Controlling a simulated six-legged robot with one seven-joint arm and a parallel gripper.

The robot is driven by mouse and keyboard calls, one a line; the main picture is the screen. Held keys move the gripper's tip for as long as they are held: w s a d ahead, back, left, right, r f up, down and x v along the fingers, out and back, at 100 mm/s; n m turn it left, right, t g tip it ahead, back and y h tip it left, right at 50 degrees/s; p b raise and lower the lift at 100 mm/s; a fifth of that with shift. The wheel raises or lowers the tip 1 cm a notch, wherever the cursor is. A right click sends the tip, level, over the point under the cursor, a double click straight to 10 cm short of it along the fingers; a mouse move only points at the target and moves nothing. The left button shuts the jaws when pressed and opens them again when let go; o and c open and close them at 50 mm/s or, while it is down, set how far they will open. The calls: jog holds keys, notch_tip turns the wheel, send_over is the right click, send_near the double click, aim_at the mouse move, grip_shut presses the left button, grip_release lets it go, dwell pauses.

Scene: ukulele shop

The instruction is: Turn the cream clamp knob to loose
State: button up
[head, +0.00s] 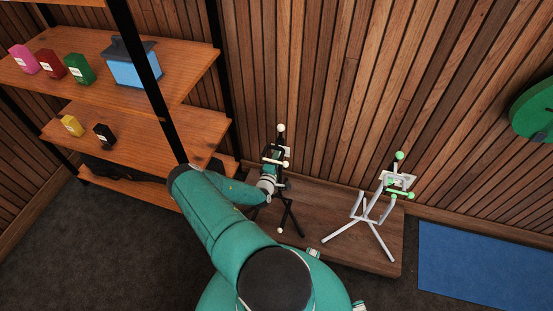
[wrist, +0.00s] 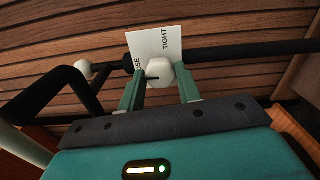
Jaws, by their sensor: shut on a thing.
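The cream clamp knob (wrist: 161,70) sits between the two fingers of my gripper (wrist: 160,76) in the wrist view, and the fingers are shut on it. A black mark on the knob points left in that view. A white card (wrist: 154,41) behind the knob reads "TIGHT" at right; at left only "OSE" shows, the rest hidden. In the head view my gripper (head: 267,184) is at the black stand (head: 286,213), which has cream ball ends. The knob itself is hard to make out there.
A white stand (head: 369,214) with green ends stands to the right on the same low wooden platform (head: 318,199). A shelf (head: 130,135) with small boxes is at left. A blue mat (head: 480,262) lies at right. A slatted wall is close behind the stands.

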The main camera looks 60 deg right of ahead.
jog(key=shift+n, duration=0.5)
jog(key=o, duration=1)
jog(key=shift+c, duration=0.2)
jog(key=s+a, duration=0.2)
jog(key=a, duration=1.1)
jog(key=shift+a, duration=0.3)
